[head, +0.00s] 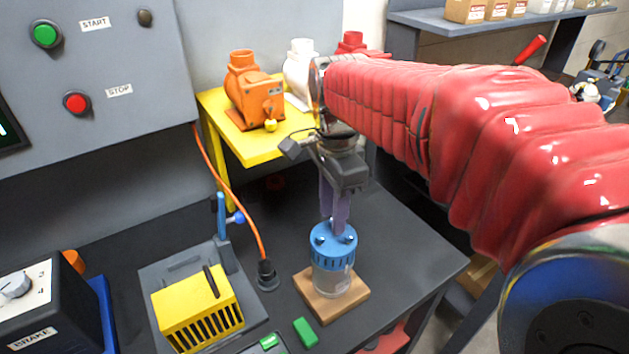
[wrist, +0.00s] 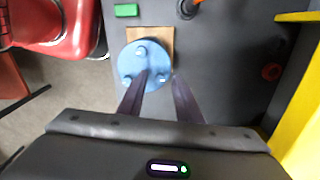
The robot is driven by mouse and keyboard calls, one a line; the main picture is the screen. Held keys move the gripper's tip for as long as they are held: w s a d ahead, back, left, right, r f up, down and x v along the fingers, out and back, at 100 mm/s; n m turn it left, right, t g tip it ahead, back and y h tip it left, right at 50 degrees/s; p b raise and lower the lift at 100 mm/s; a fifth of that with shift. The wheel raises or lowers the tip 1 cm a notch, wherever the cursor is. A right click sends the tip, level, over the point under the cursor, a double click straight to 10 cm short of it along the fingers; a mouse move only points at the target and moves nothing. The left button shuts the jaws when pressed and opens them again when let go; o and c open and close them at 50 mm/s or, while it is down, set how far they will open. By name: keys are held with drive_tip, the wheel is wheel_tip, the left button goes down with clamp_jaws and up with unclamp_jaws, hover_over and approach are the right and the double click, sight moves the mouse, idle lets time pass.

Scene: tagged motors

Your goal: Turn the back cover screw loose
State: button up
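A motor (head: 332,279) with a grey body and a blue back cover (head: 333,257) stands upright on a wooden block. The blue cover (wrist: 137,66) shows from above in the wrist view, with silver screws on top. One screw (wrist: 162,78) is at its right side, between my fingertips in that view. Others are the upper screw (wrist: 141,51) and the left screw (wrist: 127,79). My gripper (head: 335,220) points down over the cover with its purple fingers apart. Its fingertips partly hide the cover's top in the head view; I cannot tell whether they touch the screw.
The wooden block (head: 304,285) rests on the dark bench (head: 410,250). A green block (head: 305,332) lies in front. A black plug (head: 267,276) with an orange cable and a yellow vented box (head: 197,308) stand left. A yellow shelf (head: 247,146) holds orange, white and red motors behind.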

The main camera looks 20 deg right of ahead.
drive_tip(key=shift+c, duration=0.3)
clamp_jaws()
